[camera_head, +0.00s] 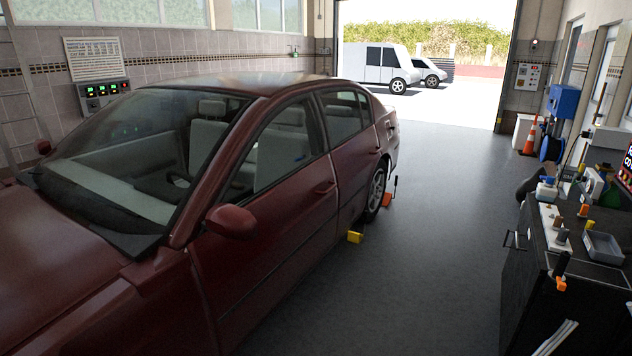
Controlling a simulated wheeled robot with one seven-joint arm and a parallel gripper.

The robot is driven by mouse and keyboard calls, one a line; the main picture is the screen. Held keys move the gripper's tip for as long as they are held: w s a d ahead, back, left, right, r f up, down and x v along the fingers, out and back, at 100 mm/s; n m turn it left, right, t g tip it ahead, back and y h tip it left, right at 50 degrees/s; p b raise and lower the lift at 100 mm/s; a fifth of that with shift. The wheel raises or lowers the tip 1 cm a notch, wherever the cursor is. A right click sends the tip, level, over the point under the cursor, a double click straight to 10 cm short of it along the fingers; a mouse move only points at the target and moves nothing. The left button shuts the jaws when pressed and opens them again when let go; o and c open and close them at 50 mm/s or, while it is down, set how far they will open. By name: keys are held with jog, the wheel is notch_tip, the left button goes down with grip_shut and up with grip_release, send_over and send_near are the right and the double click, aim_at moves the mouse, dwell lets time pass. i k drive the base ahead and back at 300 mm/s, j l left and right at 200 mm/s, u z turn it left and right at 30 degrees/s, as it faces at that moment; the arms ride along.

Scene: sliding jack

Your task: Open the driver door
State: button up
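A dark red car (60,255) fills the left half of the head view, its hood toward me. Its driver door (265,245) faces the open floor on the right and looks shut, flush with the body. The door handle (325,188) is near the door's rear edge, below the window. A red side mirror (231,222) sticks out from the front of the door. My gripper is not in this view.
A workbench (535,290) with tools and a tray (603,247) runs along the right side. A yellow block (355,237) and an orange jack (387,200) sit by the rear wheel (377,190). The grey floor (440,200) between car and bench is clear.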

aim_at(246, 255)
jog(key=i+u, duration=0.1)
jog(key=i, duration=0.6)
jog(key=i+l, duration=0.15)
jog(key=i, duration=0.6)
jog(key=i+l+u, duration=0.15)
jog(key=i, duration=0.55)
jog(key=i+l+u, duration=0.15)
jog(key=i+u, duration=0.25)
jog(key=i+l+u, duration=0.35)
jog(key=i, duration=0.15)
jog(key=i+l+u, duration=0.8)
jog(key=k+l, duration=0.1)
